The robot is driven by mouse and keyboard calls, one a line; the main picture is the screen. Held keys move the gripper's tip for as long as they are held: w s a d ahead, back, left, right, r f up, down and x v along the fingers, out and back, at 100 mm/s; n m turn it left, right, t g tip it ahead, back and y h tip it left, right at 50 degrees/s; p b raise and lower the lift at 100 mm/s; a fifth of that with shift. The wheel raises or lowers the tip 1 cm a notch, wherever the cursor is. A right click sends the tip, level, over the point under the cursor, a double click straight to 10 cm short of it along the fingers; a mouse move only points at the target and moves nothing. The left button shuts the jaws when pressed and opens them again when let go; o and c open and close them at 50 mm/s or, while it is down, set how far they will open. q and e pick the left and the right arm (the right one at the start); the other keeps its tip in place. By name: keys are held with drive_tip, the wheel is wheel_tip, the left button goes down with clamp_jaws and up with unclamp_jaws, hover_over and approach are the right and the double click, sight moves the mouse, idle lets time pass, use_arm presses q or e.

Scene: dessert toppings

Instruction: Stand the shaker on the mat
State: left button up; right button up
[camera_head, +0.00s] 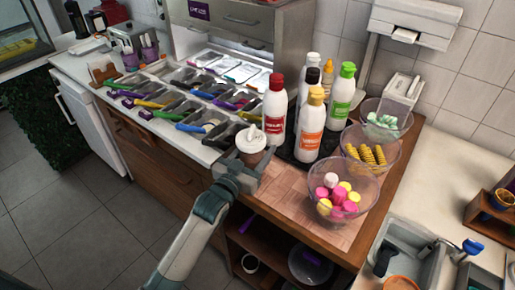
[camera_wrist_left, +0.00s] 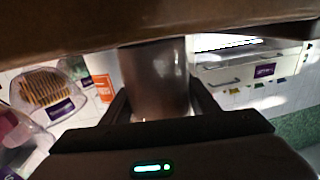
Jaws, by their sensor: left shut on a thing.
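The shaker (camera_head: 252,139) has a white lid and a brown body. In the head view it is upright at the front edge of the counter, just left of the dark mat (camera_head: 284,153). My left gripper (camera_head: 245,170) is shut on it from the front. In the left wrist view the shaker's brown, see-through body (camera_wrist_left: 153,75) stands between the two fingers. I cannot tell whether its base touches the counter. Several sauce bottles stand on the mat and hide much of it. My right gripper is not in view.
A red-capped bottle (camera_head: 274,105) and an orange-labelled bottle (camera_head: 311,127) stand close to the shaker's right. Topping bins (camera_head: 190,100) lie to the left.

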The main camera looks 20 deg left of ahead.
sight(246, 165)
use_arm(q)
drive_tip(key=shift+f, duration=0.1)
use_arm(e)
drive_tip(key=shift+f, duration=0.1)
use_arm(q)
drive_tip(key=o, duration=1.3)
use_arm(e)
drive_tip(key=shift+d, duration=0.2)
use_arm(q)
drive_tip(key=shift+s+a, duration=0.15)
drive_tip(key=shift+s, duration=0.55)
drive_tip(key=s, duration=0.2)
drive_tip(key=s+a+b, duration=0.1)
drive_tip(key=s, duration=0.2)
drive_tip(key=shift+s+b, duration=0.2)
drive_tip(key=shift+b, duration=0.1)
drive_tip(key=s, duration=0.2)
drive_tip(key=s+a+b, duration=0.1)
drive_tip(key=s, duration=0.2)
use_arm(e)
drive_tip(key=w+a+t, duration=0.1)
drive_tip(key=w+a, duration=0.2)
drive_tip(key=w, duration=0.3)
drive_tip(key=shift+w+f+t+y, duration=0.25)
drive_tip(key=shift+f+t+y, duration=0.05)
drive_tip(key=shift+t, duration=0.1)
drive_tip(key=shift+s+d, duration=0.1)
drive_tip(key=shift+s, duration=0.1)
